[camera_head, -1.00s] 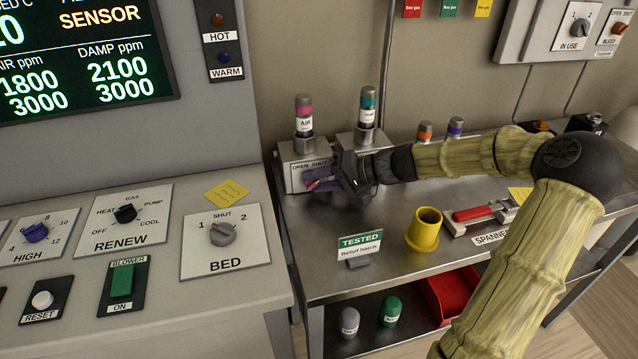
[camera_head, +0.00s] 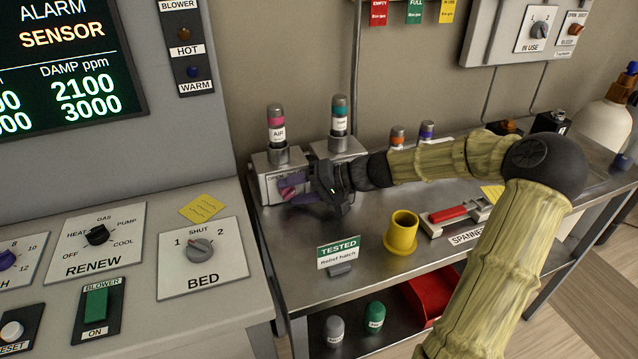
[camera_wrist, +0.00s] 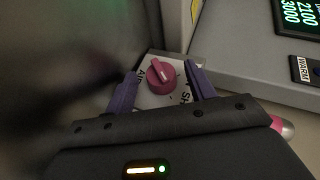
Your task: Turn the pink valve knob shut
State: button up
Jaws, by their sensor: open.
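The pink valve knob (camera_wrist: 161,76) is on a white plate (camera_wrist: 148,101) marked with part of "SHUT" and "AIR". In the wrist view it sits between and beyond the two purple fingers of my gripper (camera_wrist: 157,92), with a gap on each side. My gripper is open and holds nothing. The knob's ridge points away from my gripper in the wrist view.
A teal-banded cylinder (camera_head: 339,116) stands on the neighbouring block. A "TESTED" sign (camera_head: 338,251), a yellow cup (camera_head: 402,234) and a red-handled spanner holder (camera_head: 448,214) stand on the steel bench. The console with the BED dial (camera_head: 199,250) is at the left. The bench front is mostly clear.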

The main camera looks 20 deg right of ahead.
jog(key=p+v, duration=0.1)
jog(key=v, duration=1.6)
jog(key=shift+p, duration=0.3)
jog(key=shift+r, duration=0.1)
notch_tip(320, 180, up, 10)
jog(key=p, duration=1)
